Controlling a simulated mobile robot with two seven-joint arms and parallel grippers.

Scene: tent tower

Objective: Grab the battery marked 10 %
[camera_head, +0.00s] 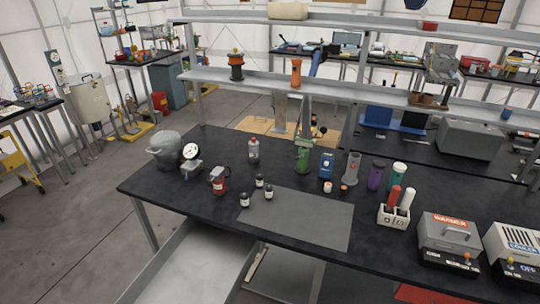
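No "10 %" mark is readable at this distance, and I cannot tell for certain which thing is the battery. Several upright cylinders stand on the black table: a purple one (376,176), a teal one with a pale top (398,175), a green one (303,157) and a grey one with a wide base (351,168). A red cylinder (394,196) and a white cylinder (407,199) stand in a white holder (393,217). Neither of my grippers is in view.
The black table (153,187) carries a grey mat (310,220), several small dark bottles (259,181), a red container (219,182) and a metal pot (165,149). A warmer box (449,235) and a cooler box (512,243) stand at right. A shelf (215,77) spans the back.

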